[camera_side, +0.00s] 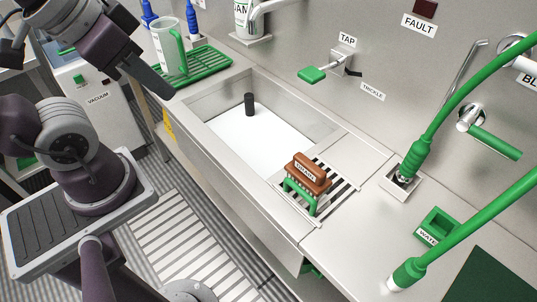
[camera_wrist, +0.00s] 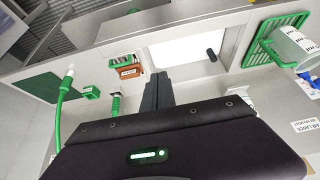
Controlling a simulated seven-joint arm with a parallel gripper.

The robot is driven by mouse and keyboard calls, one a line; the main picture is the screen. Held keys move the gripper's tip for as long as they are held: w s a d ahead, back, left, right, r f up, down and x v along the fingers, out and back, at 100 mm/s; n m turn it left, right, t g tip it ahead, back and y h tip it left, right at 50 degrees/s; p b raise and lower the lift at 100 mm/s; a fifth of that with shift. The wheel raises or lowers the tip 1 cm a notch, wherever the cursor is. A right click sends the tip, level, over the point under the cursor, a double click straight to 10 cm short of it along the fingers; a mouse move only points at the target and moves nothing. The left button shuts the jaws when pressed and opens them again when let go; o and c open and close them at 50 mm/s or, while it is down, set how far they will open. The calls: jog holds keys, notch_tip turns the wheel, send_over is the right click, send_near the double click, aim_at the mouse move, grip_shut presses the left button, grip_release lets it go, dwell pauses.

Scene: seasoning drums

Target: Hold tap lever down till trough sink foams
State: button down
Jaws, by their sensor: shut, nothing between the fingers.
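The tap (camera_side: 342,65) is on the steel back wall under a TAP label, with a green lever (camera_side: 312,75) sticking out to the left. The trough sink (camera_side: 206,107) stands below it, with a smooth white surface inside; I cannot tell whether that is foam. A black upright peg (camera_side: 249,104) stands in the sink and shows in the wrist view (camera_wrist: 211,54). My gripper (camera_side: 168,92) is shut and empty, at the sink's left end near the green rack, well apart from the lever. Its closed fingers show in the wrist view (camera_wrist: 157,82). The lever cannot be made out in the wrist view.
A green rack (camera_side: 205,65) with a clear jug (camera_side: 170,45) is at the left. Green hoses (camera_side: 470,75) rise at the right. A TRICKLE label (camera_side: 373,91) is below the tap.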

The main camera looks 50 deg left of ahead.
jog(key=shift+r, duration=0.1)
jog(key=w+r+n+g, duration=0.2)
jog(key=w+r+n, duration=0.4)
jog(key=w+r, duration=0.4)
jog(key=n+g, duration=0.4)
jog(key=n, duration=0.8)
send_over(310, 72)
notch_tip(310, 72, down, 5)
jog(key=shift+r, duration=0.2)
notch_tip(310, 72, down, 14)
